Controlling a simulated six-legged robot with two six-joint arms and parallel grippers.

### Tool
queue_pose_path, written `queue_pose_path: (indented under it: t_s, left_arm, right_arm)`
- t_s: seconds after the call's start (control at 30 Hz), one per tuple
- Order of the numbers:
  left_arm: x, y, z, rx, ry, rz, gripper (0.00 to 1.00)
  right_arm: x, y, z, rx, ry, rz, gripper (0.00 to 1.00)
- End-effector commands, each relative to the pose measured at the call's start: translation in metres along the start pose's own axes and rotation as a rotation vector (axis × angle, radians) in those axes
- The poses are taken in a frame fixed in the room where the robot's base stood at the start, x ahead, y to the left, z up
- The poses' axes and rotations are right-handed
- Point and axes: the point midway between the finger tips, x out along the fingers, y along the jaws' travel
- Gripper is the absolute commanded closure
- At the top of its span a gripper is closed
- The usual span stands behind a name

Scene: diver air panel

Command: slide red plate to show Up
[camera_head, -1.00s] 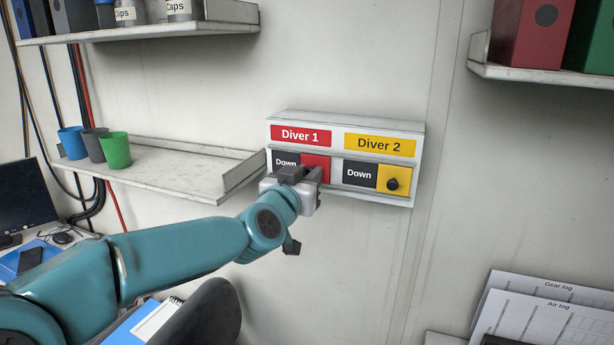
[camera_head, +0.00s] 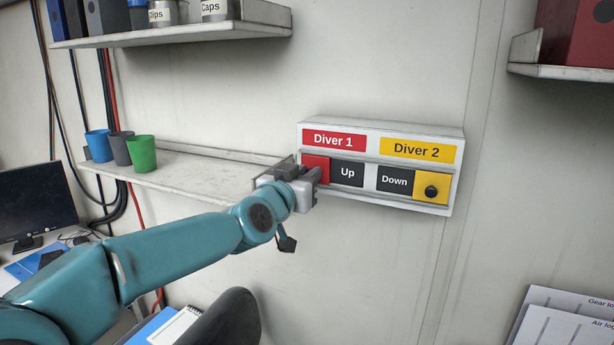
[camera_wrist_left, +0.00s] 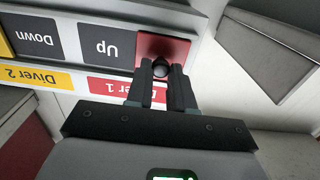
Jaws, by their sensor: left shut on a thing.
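The red plate (camera_head: 317,167) sits at the left end of its slot under the red Diver 1 label (camera_head: 334,140). The dark Up field (camera_head: 347,173) shows to its right. My left gripper (camera_head: 312,177) is at the red plate, shut on its black knob. In the left wrist view the red plate (camera_wrist_left: 162,48) shows upside down, with the fingers (camera_wrist_left: 160,78) closed around the knob (camera_wrist_left: 160,70). The Up field (camera_wrist_left: 108,46) is uncovered there too. My right gripper is in neither view.
The yellow plate (camera_head: 432,187) with a black knob covers the right half of the Diver 2 slot, and Down (camera_head: 394,180) shows beside it. A shelf (camera_head: 200,180) with several cups ends close to the panel's left side. The wall below the panel is bare.

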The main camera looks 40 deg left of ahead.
Motion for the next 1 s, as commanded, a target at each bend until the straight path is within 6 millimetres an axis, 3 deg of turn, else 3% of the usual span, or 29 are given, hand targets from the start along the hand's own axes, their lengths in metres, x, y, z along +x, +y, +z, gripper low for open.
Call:
queue_pose_path:
  t_s: [0.37,0.4,0.47,0.8,1.0]
  left_arm:
    - [0.0,0.001,-0.001,-0.001,0.006,-0.01,1.0]
    - [0.0,0.001,-0.001,-0.001,0.006,-0.01,0.68]
    - [0.0,0.001,-0.001,-0.001,0.005,-0.009,0.53]
    - [-0.004,0.001,-0.001,-0.001,0.004,-0.005,0.53]
    - [-0.038,-0.001,-0.002,-0.001,0.006,-0.006,0.53]
  right_arm:
    - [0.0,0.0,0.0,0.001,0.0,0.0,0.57]
    - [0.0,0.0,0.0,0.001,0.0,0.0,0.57]
    - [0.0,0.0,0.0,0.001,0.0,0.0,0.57]
    - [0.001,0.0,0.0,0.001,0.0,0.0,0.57]
    - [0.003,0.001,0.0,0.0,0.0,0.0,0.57]
